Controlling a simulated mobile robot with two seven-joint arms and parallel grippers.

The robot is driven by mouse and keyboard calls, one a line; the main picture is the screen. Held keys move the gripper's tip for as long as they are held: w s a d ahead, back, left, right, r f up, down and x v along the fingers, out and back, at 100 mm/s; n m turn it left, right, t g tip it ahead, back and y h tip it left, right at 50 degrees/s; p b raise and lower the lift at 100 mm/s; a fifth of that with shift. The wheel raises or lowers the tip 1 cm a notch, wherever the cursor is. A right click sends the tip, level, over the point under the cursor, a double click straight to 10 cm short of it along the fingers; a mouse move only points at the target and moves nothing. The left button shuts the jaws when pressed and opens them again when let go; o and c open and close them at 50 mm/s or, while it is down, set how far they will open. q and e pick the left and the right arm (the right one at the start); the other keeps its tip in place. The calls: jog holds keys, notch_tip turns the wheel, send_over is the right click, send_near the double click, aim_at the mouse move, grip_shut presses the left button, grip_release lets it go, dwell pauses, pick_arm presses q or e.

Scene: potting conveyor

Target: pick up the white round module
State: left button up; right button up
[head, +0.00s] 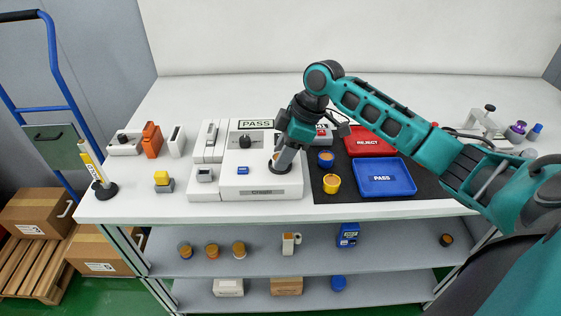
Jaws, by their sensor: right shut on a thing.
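My right gripper (281,161) reaches down from the right over the white test station (231,187). Its fingertips are at the dark round seat (280,168) on the station's right part. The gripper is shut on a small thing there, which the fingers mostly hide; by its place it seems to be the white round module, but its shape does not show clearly. I cannot tell whether it is still touching the seat. My left gripper is not in view.

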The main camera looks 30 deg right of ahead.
jog(key=c, duration=0.5)
